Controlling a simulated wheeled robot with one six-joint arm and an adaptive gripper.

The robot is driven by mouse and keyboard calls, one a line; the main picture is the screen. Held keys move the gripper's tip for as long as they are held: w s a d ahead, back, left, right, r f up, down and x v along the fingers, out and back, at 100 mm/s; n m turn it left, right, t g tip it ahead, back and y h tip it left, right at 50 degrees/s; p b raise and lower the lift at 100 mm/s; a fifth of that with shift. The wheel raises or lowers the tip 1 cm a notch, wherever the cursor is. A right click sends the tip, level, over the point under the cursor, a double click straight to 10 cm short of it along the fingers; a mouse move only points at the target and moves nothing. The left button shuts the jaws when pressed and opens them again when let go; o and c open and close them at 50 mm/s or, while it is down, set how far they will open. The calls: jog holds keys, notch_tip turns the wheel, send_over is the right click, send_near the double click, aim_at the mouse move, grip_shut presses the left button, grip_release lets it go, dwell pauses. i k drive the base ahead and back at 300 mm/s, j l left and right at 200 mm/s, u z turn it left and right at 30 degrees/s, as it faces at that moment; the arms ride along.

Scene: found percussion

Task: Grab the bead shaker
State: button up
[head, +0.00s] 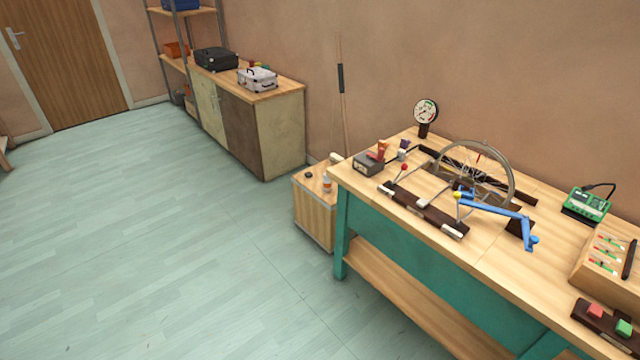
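No object is clearly recognisable as the bead shaker. A small upright bottle-like object (327,184), orange and white, stands on the low wooden cabinet (313,208) left of the workbench; it is too small to tell whether it is the shaker. Small dark and pale items sit near it on the same top. My gripper is not in view.
The green-legged workbench (435,258) on the right carries a spoked wheel (473,178), a blue crank (497,205), a gauge (425,113) and a green device (587,204). A sideboard (265,130) holds cases. Long sticks (342,110) lean on the wall. The left floor is clear.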

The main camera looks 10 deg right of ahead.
aim_at(327, 182)
jog(key=i+j+u, duration=0.3)
jog(key=i, duration=0.45)
jog(key=i+u, duration=0.3)
jog(key=i, duration=0.45)
jog(key=i+z, duration=0.1)
jog(key=i, duration=0.5)
jog(key=i+j+z, duration=0.1)
jog(key=i, duration=0.5)
jog(key=i+j+z, duration=0.15)
jog(key=i, duration=0.45)
jog(key=i+j+z, duration=0.25)
jog(key=i, duration=0.2)
jog(key=i+j+z, duration=0.25)
jog(key=i, duration=0.15)
